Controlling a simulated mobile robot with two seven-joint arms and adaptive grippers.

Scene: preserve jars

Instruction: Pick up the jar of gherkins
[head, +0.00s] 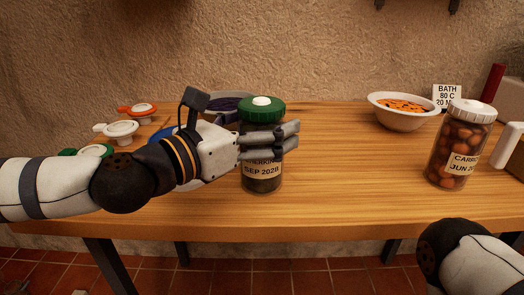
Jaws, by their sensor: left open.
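The jar of gherkins (262,180) stands upright on the wooden table, with a green lid that has a white knob on top. Its label is partly covered, and "SEP 2028" can be read. My left gripper (298,139) comes in from the left at the jar's upper body, below the lid. Its fingers are open and cross in front of the glass and label. I cannot tell whether the fingers touch the jar or how they sit around its far side. My right arm shows at the lower right, but its gripper is out of the picture.
A jar of carrots (461,145) with a white lid stands at the right. A white bowl (400,122) with orange pieces and a "BATH 80 C" card (447,96) are behind it. A dark-filled bowl (225,106) is behind my gripper. Loose lids (121,131) lie at the left. The table's middle is clear.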

